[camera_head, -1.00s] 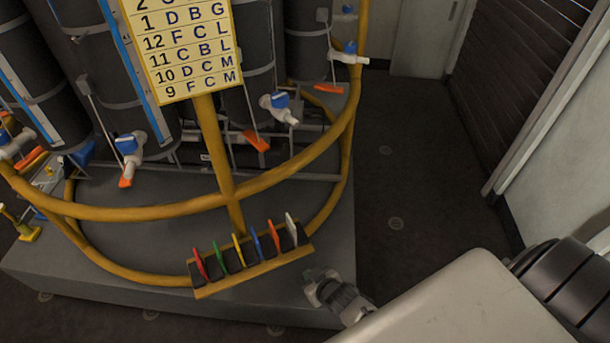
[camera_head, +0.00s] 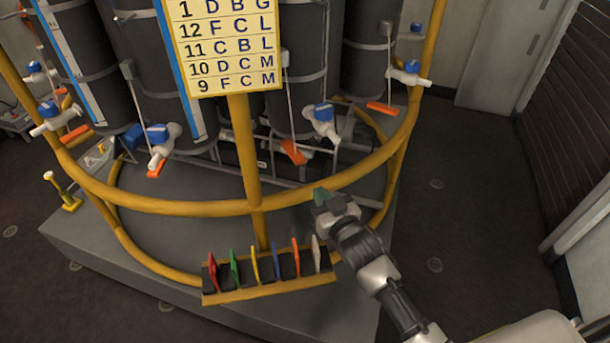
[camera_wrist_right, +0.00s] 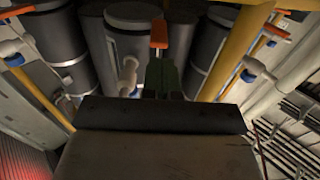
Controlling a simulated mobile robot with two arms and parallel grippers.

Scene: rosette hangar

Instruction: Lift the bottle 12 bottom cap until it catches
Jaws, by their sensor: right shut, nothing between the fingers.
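Several dark grey bottles stand in a ring, with orange bottom caps at their lower ends. No bottle number is readable, so I cannot tell which is bottle 12. The orange cap (camera_head: 294,152) on the middle bottle (camera_head: 297,78) is nearest my right gripper (camera_head: 322,197). That gripper is shut and empty, at the yellow ring rail. In the right wrist view an orange cap (camera_wrist_right: 158,33) shows just beyond the green fingertips (camera_wrist_right: 160,68); I cannot tell if they touch. My left gripper is out of view.
A yellow hoop rail (camera_head: 180,208) and post (camera_head: 245,160) stand before the bottles. A rack (camera_head: 270,289) of coloured tags sits below, and a lettered sign (camera_head: 228,45) above. White valves with blue parts (camera_head: 323,118) stick out. Floor at right is clear.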

